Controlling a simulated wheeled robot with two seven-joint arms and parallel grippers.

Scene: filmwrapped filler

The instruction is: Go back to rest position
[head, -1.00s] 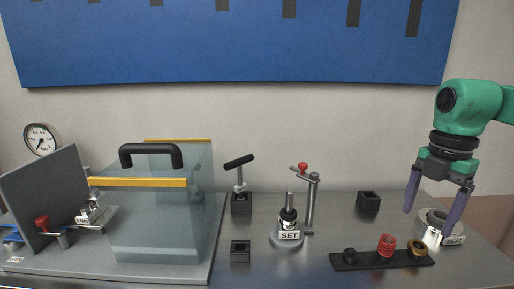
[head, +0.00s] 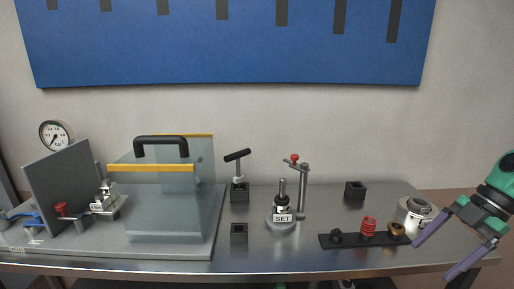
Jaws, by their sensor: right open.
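My left gripper is not in view.
The steel table (head: 270,256) holds a clear box with a black handle (head: 160,146), a SET post (head: 282,212), a black strip (head: 340,241) with small parts including a red spring (head: 368,227), and a round SEAL holder (head: 416,214). A gauge (head: 55,135) is at left.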

